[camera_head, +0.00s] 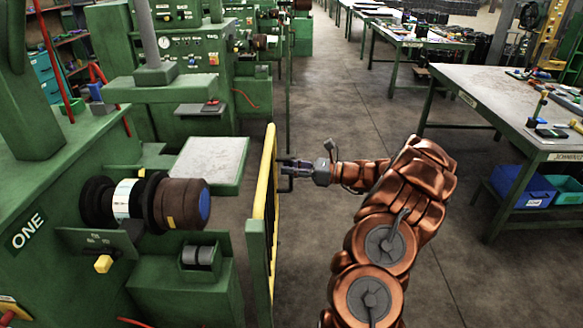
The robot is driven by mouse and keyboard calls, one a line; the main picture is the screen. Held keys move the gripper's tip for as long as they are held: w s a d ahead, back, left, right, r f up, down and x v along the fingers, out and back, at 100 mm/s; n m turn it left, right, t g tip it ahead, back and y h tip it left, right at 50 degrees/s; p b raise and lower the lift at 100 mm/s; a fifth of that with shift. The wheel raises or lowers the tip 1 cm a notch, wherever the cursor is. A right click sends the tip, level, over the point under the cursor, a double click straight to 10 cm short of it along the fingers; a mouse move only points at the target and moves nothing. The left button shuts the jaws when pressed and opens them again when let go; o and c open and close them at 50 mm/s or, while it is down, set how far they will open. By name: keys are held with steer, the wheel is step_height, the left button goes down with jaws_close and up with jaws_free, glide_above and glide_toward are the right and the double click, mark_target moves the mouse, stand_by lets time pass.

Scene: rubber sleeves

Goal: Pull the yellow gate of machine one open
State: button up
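The yellow gate (263,205) stands upright beside machine one, seen nearly edge-on, with a green post (258,270) at its near end. Machine one (40,190) is green, carries the word ONE, and fills the left of the view. My gripper (284,172) is at the right side of the gate, pointing left, with its fingers close to the gate's upper part. The fingers are small and dark here. I cannot tell whether they touch the gate or are open or shut.
A brown and black cylinder with a blue end (182,204) sticks out from machine one toward the gate. A workbench (500,95) with blue bins (522,186) under it stands at the right. The grey floor (345,110) behind my arm is clear.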

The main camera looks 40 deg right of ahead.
jaws_close()
